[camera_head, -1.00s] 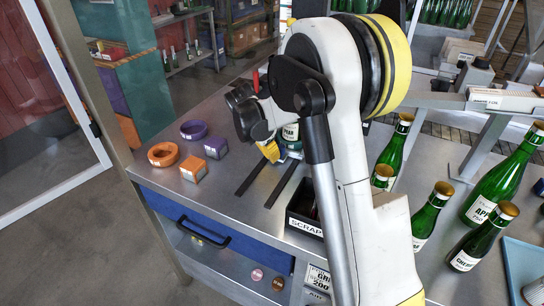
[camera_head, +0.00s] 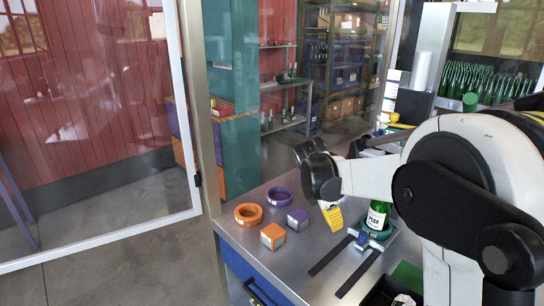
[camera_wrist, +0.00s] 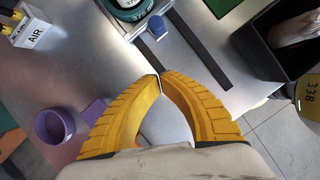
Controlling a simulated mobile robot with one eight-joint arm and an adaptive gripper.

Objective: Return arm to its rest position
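My gripper has two yellow ribbed fingers in the wrist view (camera_wrist: 160,76). Their tips meet, with nothing visible between them, and they hang over the bare steel bench. In the head view, one yellow finger part (camera_head: 333,216) shows just left of the green bottle (camera_head: 377,216), which stands upright in a holder. My white and black arm reaches in from the right of the head view and hides part of the bench. The wrist view shows the holder at the top (camera_wrist: 122,28) only in part.
Orange ring (camera_head: 248,214), purple ring (camera_head: 279,196), orange block (camera_head: 272,236) and purple block (camera_head: 297,219) lie on the bench (camera_head: 315,255). Two dark rails run forward from the holder. A dark bin (camera_wrist: 258,52) sits beside them. A glass-panel frame (camera_head: 190,120) stands left.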

